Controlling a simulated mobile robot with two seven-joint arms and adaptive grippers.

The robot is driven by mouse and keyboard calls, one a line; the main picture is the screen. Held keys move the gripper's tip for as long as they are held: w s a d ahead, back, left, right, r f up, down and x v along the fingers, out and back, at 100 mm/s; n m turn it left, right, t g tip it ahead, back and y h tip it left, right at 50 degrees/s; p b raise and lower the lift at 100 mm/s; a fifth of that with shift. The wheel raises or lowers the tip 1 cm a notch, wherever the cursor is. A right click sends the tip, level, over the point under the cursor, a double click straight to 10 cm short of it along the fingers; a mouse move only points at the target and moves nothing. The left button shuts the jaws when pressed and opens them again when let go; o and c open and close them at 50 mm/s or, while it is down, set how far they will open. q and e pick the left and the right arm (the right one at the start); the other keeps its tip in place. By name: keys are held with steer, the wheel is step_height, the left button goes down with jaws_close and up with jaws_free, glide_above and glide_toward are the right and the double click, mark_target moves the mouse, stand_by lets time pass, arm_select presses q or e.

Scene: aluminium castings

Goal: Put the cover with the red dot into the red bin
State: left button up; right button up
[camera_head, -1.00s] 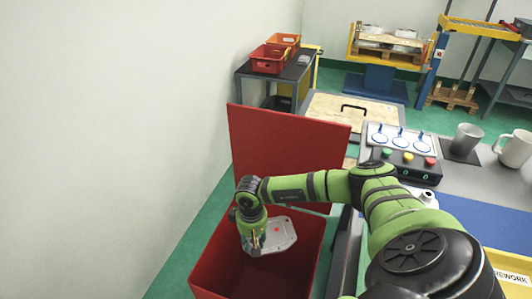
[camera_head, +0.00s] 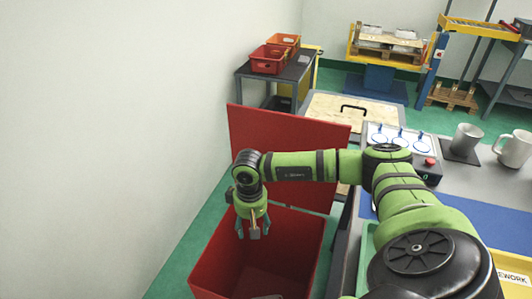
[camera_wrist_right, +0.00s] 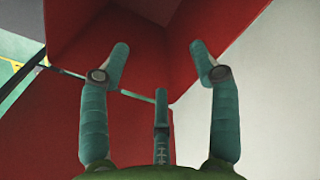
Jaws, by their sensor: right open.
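The red bin (camera_head: 298,235) stands at lower centre in the head view, with a tall red panel (camera_head: 290,150) upright behind it. My right gripper (camera_head: 252,232) hangs over the bin, fingers pointing down, open and empty. The cover with the red dot is not clearly visible in either current view. Part of the bin's inside is cut off by the lower picture edge. My left gripper is not in view.
A workbench to the right carries a button box (camera_head: 428,166), a metal cup (camera_head: 467,138) and a white mug (camera_head: 516,148). A side table (camera_head: 275,73) with red and orange bins stands behind. A pale wall closes the left side.

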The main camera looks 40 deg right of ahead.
step_height(320, 180, up, 4)
stand_by(0.6)
